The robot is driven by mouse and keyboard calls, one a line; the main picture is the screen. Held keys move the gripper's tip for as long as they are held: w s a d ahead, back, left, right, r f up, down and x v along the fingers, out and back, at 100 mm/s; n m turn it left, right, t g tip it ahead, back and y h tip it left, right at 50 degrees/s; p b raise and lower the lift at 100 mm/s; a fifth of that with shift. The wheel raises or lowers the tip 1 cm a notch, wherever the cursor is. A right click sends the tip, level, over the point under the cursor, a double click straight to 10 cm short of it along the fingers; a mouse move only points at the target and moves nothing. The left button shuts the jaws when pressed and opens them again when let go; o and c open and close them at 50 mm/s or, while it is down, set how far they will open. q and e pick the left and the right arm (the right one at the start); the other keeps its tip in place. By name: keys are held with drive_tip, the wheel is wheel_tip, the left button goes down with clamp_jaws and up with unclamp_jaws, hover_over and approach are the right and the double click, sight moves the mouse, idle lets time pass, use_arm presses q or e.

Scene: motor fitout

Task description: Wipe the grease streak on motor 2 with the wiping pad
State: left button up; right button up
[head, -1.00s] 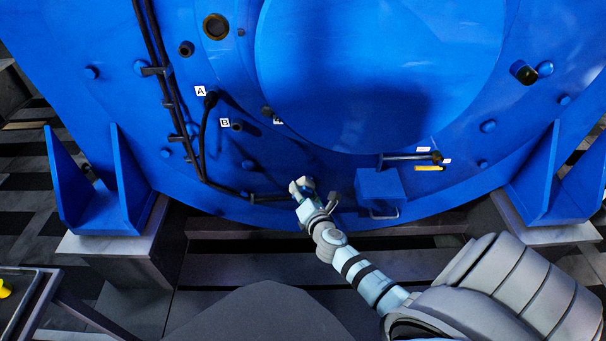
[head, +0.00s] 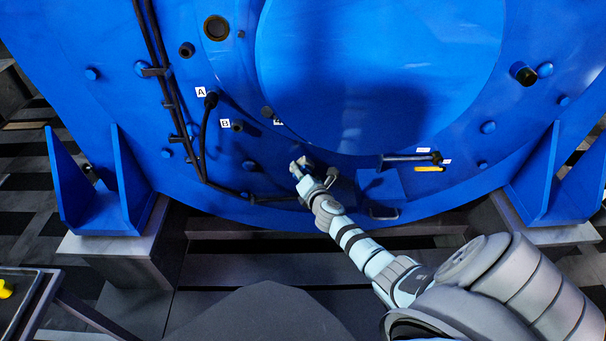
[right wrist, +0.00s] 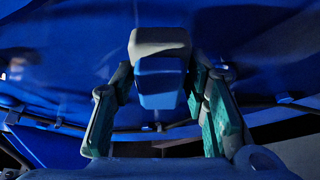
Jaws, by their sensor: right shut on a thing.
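Motor 2 seems to be the large blue motor housing (head: 380,70) that fills the upper head view; no number on it is readable. My right gripper (head: 302,168) is in front of its lower face, left of a blue box. In the right wrist view my right gripper (right wrist: 160,90) is shut on the wiping pad (right wrist: 160,65), a block with a grey part and a blue part. The pad is close to the blue face, but I cannot tell whether it touches. I cannot make out the grease streak. My left gripper is out of view.
A blue box (head: 380,187) with a handle juts from the housing right of my gripper. A black cable (head: 203,140) runs down its left side near labels A and B. Blue brackets (head: 105,185) stand at both sides. A yellow item (head: 5,289) lies at the far left.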

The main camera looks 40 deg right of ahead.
drive_tip(key=shift+w+d+b, duration=0.35)
drive_tip(key=shift+w+d, duration=0.25)
drive_tip(key=shift+w, duration=0.2)
idle(0.7)
drive_tip(key=s+d, duration=0.2)
drive_tip(key=d, duration=0.1)
drive_tip(key=shift+w+a+r, duration=0.15)
drive_tip(key=shift+w+a, duration=0.45)
drive_tip(key=shift+a, duration=0.15)
drive_tip(key=shift+w+a+r, duration=0.1)
drive_tip(key=shift+w+a, duration=0.45)
drive_tip(key=shift+a, duration=0.15)
drive_tip(key=shift+a, duration=0.1)
drive_tip(key=shift+s+a+f, duration=0.1)
drive_tip(key=shift+s+a, duration=0.15)
drive_tip(key=shift+s, duration=0.05)
drive_tip(key=s+a, duration=0.1)
drive_tip(key=s+a+p, duration=0.1)
drive_tip(key=s+a, duration=0.1)
drive_tip(key=s, duration=0.1)
drive_tip(key=shift+s+f+p, duration=0.1)
drive_tip(key=shift+f+p, duration=0.05)
drive_tip(key=shift+p, duration=0.25)
